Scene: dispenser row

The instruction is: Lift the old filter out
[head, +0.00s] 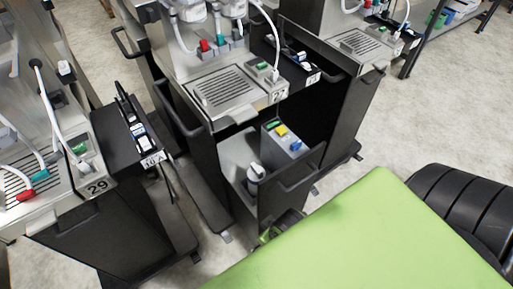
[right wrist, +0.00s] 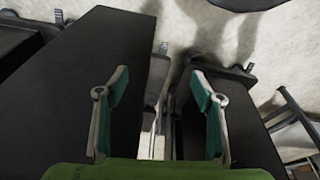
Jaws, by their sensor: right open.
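The cabinet of dispenser 27 (head: 215,165) stands open at the middle of the head view, with a pulled-out grey compartment. In it are a small white-topped canister (head: 256,173) and a grey box (head: 284,140) with green, yellow and blue parts on top. I cannot tell for certain which of these is the old filter. My right gripper (right wrist: 160,78) is open and empty in the right wrist view, its teal-padded fingers wide apart above a narrow gap between dark panels. In the head view it is mostly hidden by my green arm cover. My left gripper is not in view.
The compartment has a dark handle bar (head: 297,172) at its front. Dispenser 29 (head: 80,185) stands at the left, with a dark tray labelled 10A (head: 142,130) beside it. Another dispenser (head: 362,45) is at the back right.

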